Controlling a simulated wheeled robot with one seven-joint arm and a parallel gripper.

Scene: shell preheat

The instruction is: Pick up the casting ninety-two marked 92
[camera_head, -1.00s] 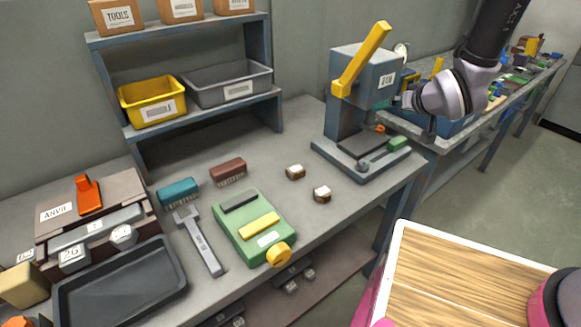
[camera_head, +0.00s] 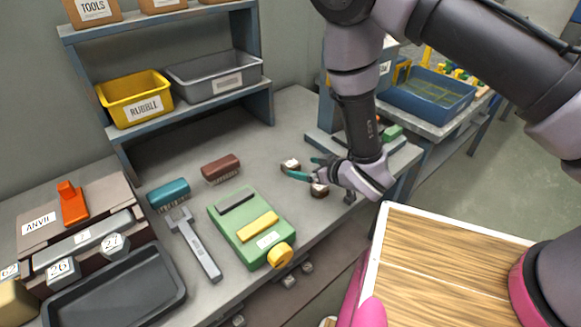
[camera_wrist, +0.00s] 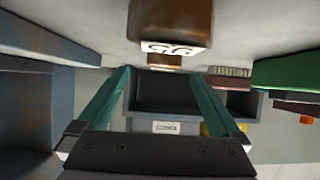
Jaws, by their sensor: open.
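Two small brown blocks with white faces stand on the bench: a farther one (camera_head: 290,163) and a nearer one (camera_head: 319,191). In the wrist view a large brown block (camera_wrist: 170,18) hangs at the top of the upside-down picture, its white face bearing dark marks I cannot read surely. A second, smaller block (camera_wrist: 165,62) shows beyond it. My gripper (camera_head: 307,168) is low over the bench beside both blocks, fingers apart and pointing left. In the wrist view the space between its teal fingers (camera_wrist: 163,78) holds no block. Which block is marked 92 I cannot tell.
A green device (camera_head: 230,219) with a yellow knob, a brown brush (camera_head: 221,169) and a grey hammer-like tool (camera_head: 198,250) lie left of the blocks. The press (camera_head: 400,158) stands close on the right, partly behind my arm. Shelves with bins stand behind.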

